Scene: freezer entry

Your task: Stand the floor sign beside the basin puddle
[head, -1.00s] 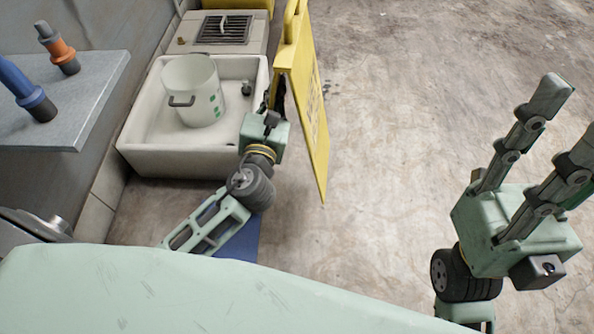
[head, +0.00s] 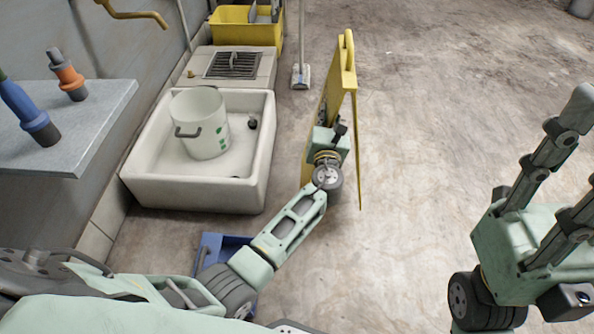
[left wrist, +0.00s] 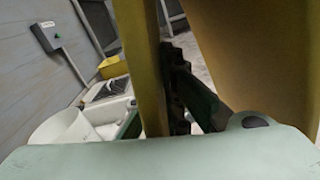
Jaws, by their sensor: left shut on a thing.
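The yellow floor sign (head: 337,88) is upright to the right of the basin, its two panels slightly spread. My left gripper (head: 328,118) is shut on the sign, on its near edge; its fingers are mostly hidden by the panels. In the left wrist view the sign's panels (left wrist: 265,60) fill the middle and right. The white basin (head: 262,150) stands on the floor at left with a white bucket (head: 207,135) in it. I cannot make out a puddle on the floor. My right gripper (head: 590,160) is open and empty at the right edge, partly cut off.
A drain grate (head: 232,65) on a ledge and a yellow bucket (head: 235,33) are behind the basin. A mop or broom head (head: 300,76) is on the floor. A blue item (head: 225,247) lies below my left arm.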

